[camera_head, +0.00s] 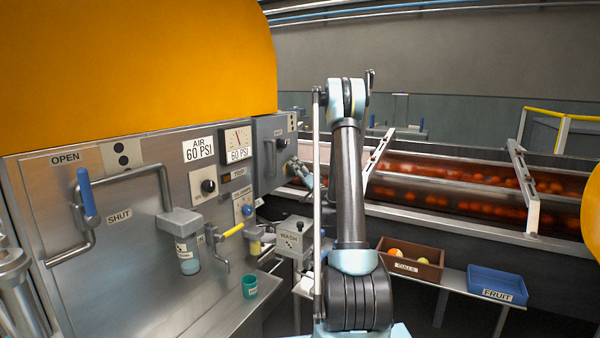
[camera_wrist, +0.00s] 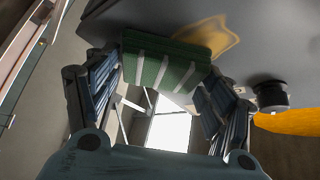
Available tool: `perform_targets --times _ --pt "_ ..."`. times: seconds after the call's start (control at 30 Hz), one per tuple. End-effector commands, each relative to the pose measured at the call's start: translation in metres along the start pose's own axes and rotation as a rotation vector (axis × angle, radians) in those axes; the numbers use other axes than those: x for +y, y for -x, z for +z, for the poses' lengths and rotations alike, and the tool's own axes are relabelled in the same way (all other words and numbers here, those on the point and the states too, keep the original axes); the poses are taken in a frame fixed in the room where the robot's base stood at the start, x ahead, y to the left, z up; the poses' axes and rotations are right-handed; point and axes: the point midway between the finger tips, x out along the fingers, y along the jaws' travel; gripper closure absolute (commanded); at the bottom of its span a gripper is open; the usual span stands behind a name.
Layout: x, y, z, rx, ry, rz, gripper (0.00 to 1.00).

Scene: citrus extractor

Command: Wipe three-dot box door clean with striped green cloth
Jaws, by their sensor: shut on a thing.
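The striped green cloth (camera_wrist: 165,68), dark green with pale stripes, is gripped between the fingers of my gripper (camera_wrist: 160,80) in the wrist view. Just beyond it is a grey metal surface (camera_wrist: 265,45) with a yellow-orange smear (camera_wrist: 212,35) right beside the cloth's upper edge. I cannot tell whether the cloth touches the surface. In the head view my gripper (camera_head: 302,173) is at the right side of a grey box (camera_head: 268,150) with a handle on its front. The box's small dotted label (camera_head: 292,122) is too small to count. The cloth cannot be made out there.
A steel panel (camera_head: 120,240) with a blue-handled lever, a two-dot label, a gauge and knobs fills the left. A WASH box (camera_head: 290,240) stands below my gripper. A brown crate (camera_head: 410,262) and blue FRUIT bin (camera_head: 497,284) sit right. A dark round knob (camera_wrist: 270,95) is near my fingers.

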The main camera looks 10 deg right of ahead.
Motion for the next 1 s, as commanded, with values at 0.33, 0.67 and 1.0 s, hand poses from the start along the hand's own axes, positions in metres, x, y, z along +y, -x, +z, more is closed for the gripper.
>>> perform_targets --times 0.33,0.67,1.0 --pt "-0.017 0.01 0.014 0.0 -0.001 0.0 0.44" --pt "-0.026 0.014 0.022 -0.001 0.0 -0.001 0.44" --pt "-0.042 0.02 0.036 -0.001 -0.001 -0.001 0.44"
